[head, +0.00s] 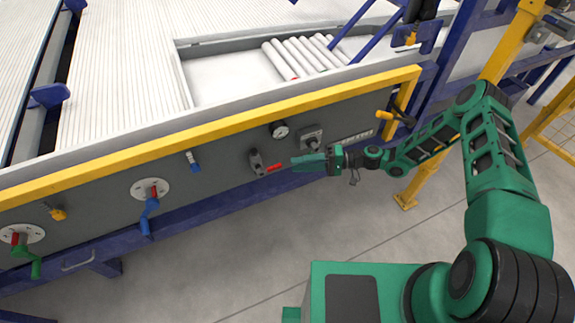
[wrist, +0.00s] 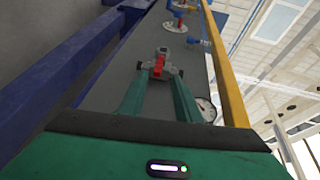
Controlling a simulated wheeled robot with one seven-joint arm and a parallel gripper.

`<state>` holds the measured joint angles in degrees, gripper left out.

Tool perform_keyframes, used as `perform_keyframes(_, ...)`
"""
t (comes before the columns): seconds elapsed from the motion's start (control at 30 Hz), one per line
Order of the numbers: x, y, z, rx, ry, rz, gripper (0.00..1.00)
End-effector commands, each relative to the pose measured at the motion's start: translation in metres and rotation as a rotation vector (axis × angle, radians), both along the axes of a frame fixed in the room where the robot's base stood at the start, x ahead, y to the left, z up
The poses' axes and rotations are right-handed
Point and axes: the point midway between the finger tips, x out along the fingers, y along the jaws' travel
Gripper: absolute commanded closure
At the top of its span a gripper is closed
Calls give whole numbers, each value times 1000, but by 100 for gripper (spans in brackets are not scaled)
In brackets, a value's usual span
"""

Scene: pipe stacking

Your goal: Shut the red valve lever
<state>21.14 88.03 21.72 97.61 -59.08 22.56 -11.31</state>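The red valve lever (head: 275,168) sticks out to the right from a dark grey valve body (head: 257,162) on the grey side panel. In the head view my gripper (head: 293,163) is just right of the lever, its green fingers pointing at the valve. In the wrist view the red lever (wrist: 158,66) shows between the tips of my gripper (wrist: 158,75), with a finger on either side. The fingers are apart and I see no grip on the lever. Whether a fingertip touches it, I cannot tell.
A round gauge (head: 278,130) and a grey switch box (head: 310,137) sit above the lever. A blue valve handle (head: 150,210), a green handle (head: 35,262) and a yellow rail (head: 200,135) are on the same panel. The floor in front is clear.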

Motion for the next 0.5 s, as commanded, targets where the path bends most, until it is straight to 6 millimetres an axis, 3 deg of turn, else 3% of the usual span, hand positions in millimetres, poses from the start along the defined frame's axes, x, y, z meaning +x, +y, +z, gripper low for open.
perform_keyframes(0.2,2,-22,2,0,0,0,70)
perform_keyframes(0.5,2,-26,2,-1,1,0,70)
